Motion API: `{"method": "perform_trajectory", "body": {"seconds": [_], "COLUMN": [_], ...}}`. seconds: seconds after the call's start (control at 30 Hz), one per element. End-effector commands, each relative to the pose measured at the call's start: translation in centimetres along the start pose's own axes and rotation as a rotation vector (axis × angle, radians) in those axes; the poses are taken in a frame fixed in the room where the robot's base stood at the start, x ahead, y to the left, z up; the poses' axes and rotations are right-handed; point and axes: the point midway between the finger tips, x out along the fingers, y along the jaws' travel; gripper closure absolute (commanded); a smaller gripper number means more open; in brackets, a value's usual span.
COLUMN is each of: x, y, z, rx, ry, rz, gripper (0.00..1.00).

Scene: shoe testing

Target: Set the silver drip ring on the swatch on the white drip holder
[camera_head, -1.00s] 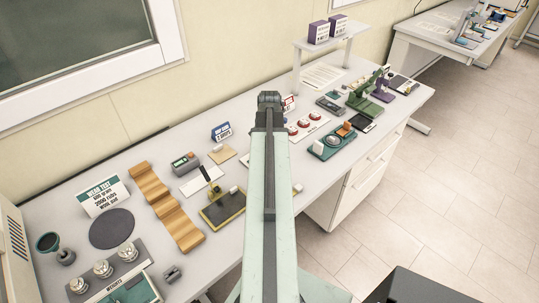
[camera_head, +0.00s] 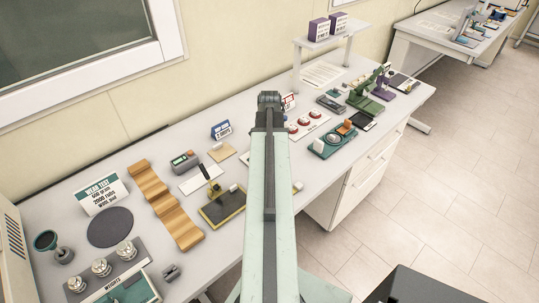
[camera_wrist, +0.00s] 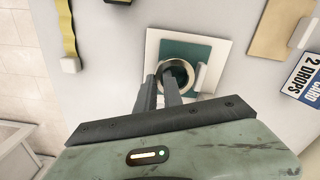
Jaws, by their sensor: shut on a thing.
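In the wrist view, the silver drip ring (camera_wrist: 190,70) is between the fingertips of my gripper (camera_wrist: 160,79), which is shut on it. The ring appears over the teal swatch (camera_wrist: 197,48), toward its lower left part. I cannot tell whether the ring touches the swatch. The swatch lies on the square white drip holder (camera_wrist: 152,42). A small white block (camera_wrist: 201,77) stands at the holder's right side, close to the ring. In the head view my arm hides my gripper, the ring and the holder.
A "2 drops" card (camera_wrist: 302,78) and a tan board (camera_wrist: 283,28) lie right of the holder. A yellow strip (camera_wrist: 67,27) with a white end is at left. In the head view, a wavy wooden piece (camera_head: 165,205) and a dark yellow-edged board (camera_head: 222,206) share the bench.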

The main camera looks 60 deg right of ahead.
Motion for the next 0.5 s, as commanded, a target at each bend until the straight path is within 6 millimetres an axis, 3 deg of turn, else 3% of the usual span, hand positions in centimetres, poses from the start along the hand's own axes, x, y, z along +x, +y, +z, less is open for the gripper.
{"method": "perform_trajectory", "body": {"seconds": [0.37, 0.4, 0.5], "x": [1.09, 1.08, 0.97], "y": [0.00, 0.00, 0.00], "z": [0.00, 0.00, 0.00], "rx": [0.000, 0.000, 0.000], "ry": [0.000, 0.000, 0.000], "rz": [0.000, 0.000, 0.000], "gripper": [1.00, 0.86, 0.63]}}
